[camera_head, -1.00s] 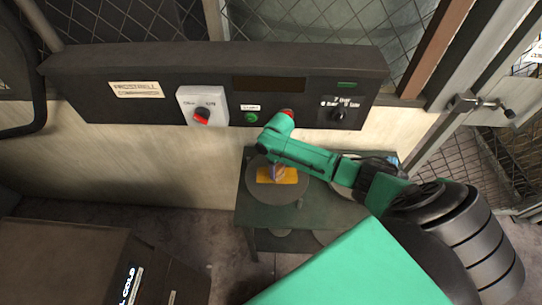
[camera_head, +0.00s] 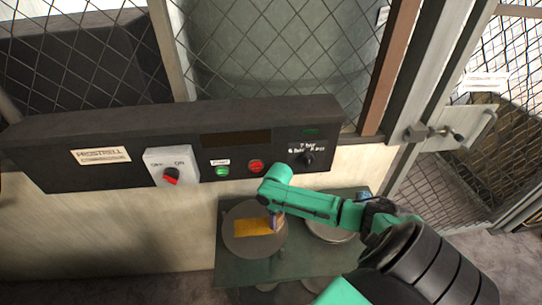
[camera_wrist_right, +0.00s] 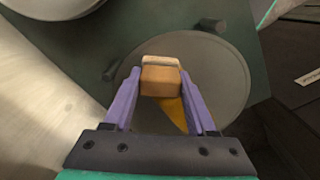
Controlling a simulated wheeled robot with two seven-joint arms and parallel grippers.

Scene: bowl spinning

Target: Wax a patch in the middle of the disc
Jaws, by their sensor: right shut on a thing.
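The grey round disc (camera_head: 246,210) lies flat on a dark green table. A yellow-orange rectangular patch (camera_head: 252,227) covers its middle; part of it also shows in the right wrist view (camera_wrist_right: 173,113). My right gripper (camera_head: 277,219) is over the right end of the patch. In the right wrist view its purple fingers (camera_wrist_right: 161,74) are shut on a small tan-brown block (camera_wrist_right: 161,82). The block is over the disc (camera_wrist_right: 222,78) and hides part of the patch. I cannot tell whether the block touches the disc. My left gripper is not in view.
The dark green table (camera_head: 230,272) also bears a second round plate (camera_head: 325,232), partly behind my right arm. Behind stands a dark control panel (camera_head: 110,128) with a red rotary switch (camera_head: 171,175), green button (camera_head: 222,172), red button (camera_head: 256,166) and black knob (camera_head: 305,159).

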